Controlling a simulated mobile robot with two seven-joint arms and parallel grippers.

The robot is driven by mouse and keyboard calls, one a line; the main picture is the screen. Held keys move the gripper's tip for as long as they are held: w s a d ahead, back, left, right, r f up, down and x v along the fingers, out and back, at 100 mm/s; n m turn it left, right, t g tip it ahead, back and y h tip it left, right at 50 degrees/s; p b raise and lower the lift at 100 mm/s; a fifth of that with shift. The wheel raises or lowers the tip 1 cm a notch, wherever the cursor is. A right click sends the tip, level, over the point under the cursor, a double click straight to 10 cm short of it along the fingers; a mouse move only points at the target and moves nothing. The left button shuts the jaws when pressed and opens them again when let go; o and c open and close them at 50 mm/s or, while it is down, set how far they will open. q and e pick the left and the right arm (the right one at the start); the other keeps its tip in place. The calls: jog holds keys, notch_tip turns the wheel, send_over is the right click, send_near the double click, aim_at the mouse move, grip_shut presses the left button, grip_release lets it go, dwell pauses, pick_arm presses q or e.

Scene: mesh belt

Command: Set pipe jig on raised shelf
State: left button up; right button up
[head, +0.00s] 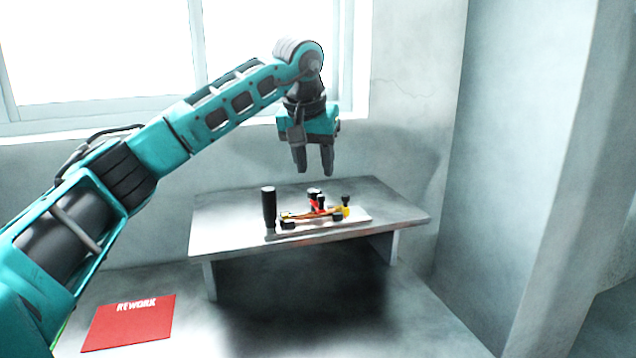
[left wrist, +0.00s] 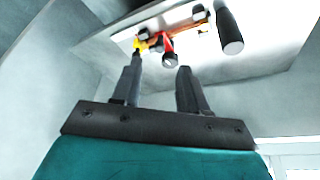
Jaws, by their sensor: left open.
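The pipe jig (head: 352,217) is a pale plate with a tall black handle (head: 269,207), a red and yellow clamp part and small black knobs. It rests on the raised shelf (head: 225,222), a grey metal platform. My left gripper (head: 313,172) is above the jig with its fingers pointing down, open and empty, with a gap to the jig. In the left wrist view the open fingers (left wrist: 155,75) show with the jig's red part (left wrist: 167,45) and black handle (left wrist: 229,30) beyond them. My right gripper is not in view.
A red mat (head: 130,325) marked REWORK lies on the lower table surface at the left. The space under the shelf is dark. A wall with a window stands behind, and a grey wall rises at the right. The shelf's left part is bare.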

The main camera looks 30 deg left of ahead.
pick_arm(q)
jog(key=shift+v, duration=1.5)
jog(key=shift+f, duration=0.1)
